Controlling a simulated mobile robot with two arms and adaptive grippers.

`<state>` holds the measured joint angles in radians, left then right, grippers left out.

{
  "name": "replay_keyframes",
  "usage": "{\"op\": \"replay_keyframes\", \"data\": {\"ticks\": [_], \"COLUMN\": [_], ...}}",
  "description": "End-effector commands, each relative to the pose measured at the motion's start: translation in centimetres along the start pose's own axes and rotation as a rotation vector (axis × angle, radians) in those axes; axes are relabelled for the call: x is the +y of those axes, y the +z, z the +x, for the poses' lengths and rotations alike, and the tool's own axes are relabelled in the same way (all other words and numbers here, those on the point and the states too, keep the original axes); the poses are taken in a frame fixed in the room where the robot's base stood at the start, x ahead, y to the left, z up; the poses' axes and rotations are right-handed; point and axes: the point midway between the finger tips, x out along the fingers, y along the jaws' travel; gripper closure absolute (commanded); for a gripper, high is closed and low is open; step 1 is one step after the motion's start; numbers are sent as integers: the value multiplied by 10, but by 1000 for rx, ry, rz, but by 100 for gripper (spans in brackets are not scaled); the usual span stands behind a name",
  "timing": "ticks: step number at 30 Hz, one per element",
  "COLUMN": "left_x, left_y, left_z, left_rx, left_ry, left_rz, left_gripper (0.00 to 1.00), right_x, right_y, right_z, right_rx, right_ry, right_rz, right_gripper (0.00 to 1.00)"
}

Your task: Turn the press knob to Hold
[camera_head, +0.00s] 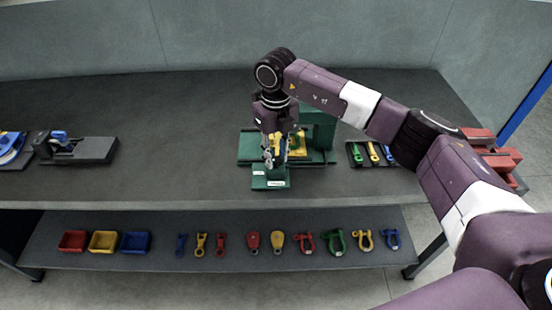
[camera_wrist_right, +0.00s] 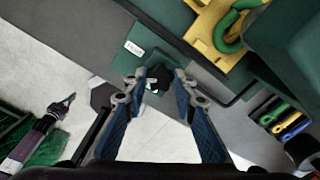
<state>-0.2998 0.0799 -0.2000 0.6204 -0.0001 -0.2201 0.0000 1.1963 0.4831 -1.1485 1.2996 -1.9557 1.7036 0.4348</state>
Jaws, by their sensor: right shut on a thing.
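The green press (camera_head: 318,128) stands on the dark bench, with yellow parts at its middle. Its green control box (camera_head: 270,182) sits at the front, with small white labels too small to read. In the right wrist view a dark knob (camera_wrist_right: 158,77) is on the green box, with a white label (camera_wrist_right: 134,48) beside it. My right gripper (camera_head: 274,160) points down at the box and is shut on the knob, a finger on either side. The knob's pointer is hidden. What looks like my left gripper (camera_wrist_right: 62,107) hangs at the left of the right wrist view.
Red blocks (camera_head: 490,150) are at the bench's right end. A black fixture (camera_head: 85,150) stands at the left. The lower shelf (camera_head: 170,258) holds bins and shackles. The bench's middle left is clear.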

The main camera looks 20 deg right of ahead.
Motion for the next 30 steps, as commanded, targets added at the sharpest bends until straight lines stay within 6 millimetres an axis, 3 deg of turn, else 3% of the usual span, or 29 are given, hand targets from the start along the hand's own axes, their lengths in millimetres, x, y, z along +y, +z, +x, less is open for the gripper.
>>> {"op": "replay_keyframes", "data": {"ticks": [15, 30], "left_x": [0, 0], "left_y": [2, 2], "left_z": [19, 23], "left_rx": [0, 0], "left_ry": [0, 0], "left_rz": [0, 0], "left_gripper": [100, 100], "right_x": [-1, -1], "right_y": [2, 2], "right_z": [-1, -2], "right_rx": [-7, -7], "right_ry": [1, 1], "right_rz": [427, 579], "right_gripper": [99, 99]}}
